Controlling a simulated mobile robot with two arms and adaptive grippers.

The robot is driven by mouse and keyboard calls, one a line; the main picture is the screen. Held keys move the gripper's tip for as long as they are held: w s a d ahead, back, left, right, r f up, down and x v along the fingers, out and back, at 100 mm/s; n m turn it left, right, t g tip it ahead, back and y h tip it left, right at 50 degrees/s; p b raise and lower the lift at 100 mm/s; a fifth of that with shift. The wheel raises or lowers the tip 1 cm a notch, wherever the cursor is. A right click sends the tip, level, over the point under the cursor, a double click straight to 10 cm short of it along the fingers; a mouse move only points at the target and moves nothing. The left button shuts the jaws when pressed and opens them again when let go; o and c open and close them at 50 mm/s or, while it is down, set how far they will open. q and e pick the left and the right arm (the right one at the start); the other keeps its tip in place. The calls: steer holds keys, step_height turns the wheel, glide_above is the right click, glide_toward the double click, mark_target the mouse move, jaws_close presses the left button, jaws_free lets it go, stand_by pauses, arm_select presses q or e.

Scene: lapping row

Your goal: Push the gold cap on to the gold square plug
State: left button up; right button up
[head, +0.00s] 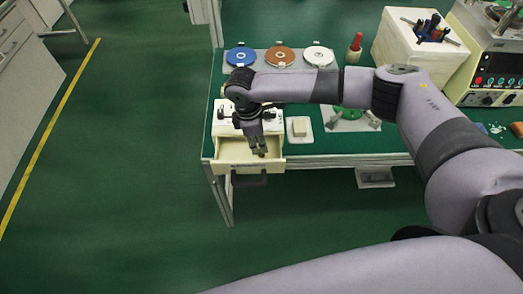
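My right gripper (259,152) points down over the open cream drawer (226,154) at the front left of the green bench. Its fingertips are small and dark here, and I cannot tell whether they are open or shut or hold anything. I cannot make out a gold cap or a gold square plug; the gripper and arm cover part of the drawer and the box behind it. My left gripper is not in view.
Blue (241,57), brown (280,57) and white (318,56) discs lie along the back. A small cream block (300,128) sits right of the drawer. A white box with tools (403,45) and a control unit (492,75) stand at right. Floor at left is clear.

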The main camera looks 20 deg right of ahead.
steer(key=f, duration=0.4)
steer(key=shift+d+f+p, duration=0.1)
steer(key=shift+d+p, duration=0.25)
steer(key=shift+d, duration=0.05)
steer(key=shift+c, duration=0.3)
steer(key=c, duration=0.4)
steer(key=shift+o, duration=0.2)
